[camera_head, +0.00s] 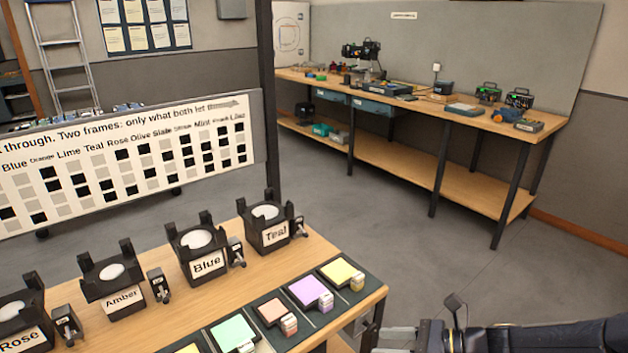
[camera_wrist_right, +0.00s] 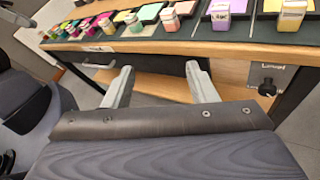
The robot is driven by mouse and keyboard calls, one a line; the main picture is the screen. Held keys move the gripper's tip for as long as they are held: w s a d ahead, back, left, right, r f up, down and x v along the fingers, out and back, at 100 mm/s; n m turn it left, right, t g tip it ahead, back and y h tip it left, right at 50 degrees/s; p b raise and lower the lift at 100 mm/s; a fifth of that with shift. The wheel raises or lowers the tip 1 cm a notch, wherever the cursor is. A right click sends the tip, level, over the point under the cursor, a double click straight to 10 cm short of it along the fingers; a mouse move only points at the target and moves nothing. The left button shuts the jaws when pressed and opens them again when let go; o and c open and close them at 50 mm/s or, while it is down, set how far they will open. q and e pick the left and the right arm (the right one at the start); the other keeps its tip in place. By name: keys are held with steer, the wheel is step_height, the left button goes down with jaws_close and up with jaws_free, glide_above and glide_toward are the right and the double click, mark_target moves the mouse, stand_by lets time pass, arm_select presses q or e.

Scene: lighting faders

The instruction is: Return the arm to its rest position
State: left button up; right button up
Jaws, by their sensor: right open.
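My right gripper (camera_wrist_right: 160,88) shows in the right wrist view with its two fingers apart and nothing between them. It is in front of the table's front edge, apart from the table. In the head view my right arm comes in at the lower right, and the gripper is partly cut off by the bottom edge. My left gripper is in neither view.
The wooden table (camera_head: 318,252) bears black lamp holders labelled Rose, Amber, Blue (camera_head: 205,262) and Teal (camera_head: 273,232). Coloured square swatches (camera_head: 342,271) with small blocks lie along its front. A board chart (camera_head: 120,165) stands behind. A workbench (camera_head: 470,117) stands far back; the floor between is clear.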

steer(key=s+d+r+n+h+p, duration=0.2)
steer(key=s+r+n, duration=0.5)
steer(key=n, duration=0.5)
steer(key=s+d+r+n+t+h+p, duration=0.1)
steer(key=s+d+r+n+h+p, duration=0.2)
steer(key=s+r+n+h, duration=0.4)
steer(key=s+n+p, duration=0.1)
steer(key=s+n, duration=0.3)
steer(key=s, duration=0.1)
steer(key=shift+s+d+r+n+h+p, duration=0.2)
steer(key=shift+r+n+h+p, duration=0.1)
steer(key=shift+r+n, duration=0.1)
